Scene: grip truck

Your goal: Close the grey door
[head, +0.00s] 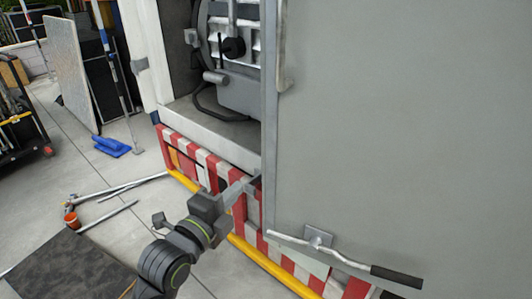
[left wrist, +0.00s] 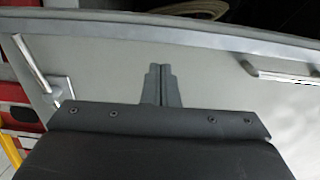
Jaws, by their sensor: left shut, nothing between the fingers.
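The grey door (head: 400,130) is a large flat panel filling the right of the head view. It stands open, and the truck's inside shows to the left of its edge. A lever handle (head: 345,259) with a black grip is low on the door. My left gripper (head: 254,184) is at the door's left edge, low down, with its fingertips close to or behind that edge. In the left wrist view the shut, empty fingers (left wrist: 160,85) point at the grey door face (left wrist: 205,72); contact cannot be told. My right gripper is not in view.
The truck compartment (head: 235,80) holds grey equipment. A red-and-white striped bumper (head: 205,165) with a yellow bar (head: 255,258) runs below. Poles (head: 120,187), an orange cup (head: 71,219) and a dark mat (head: 70,268) lie on the floor at left. A leaning board (head: 72,72) stands farther back.

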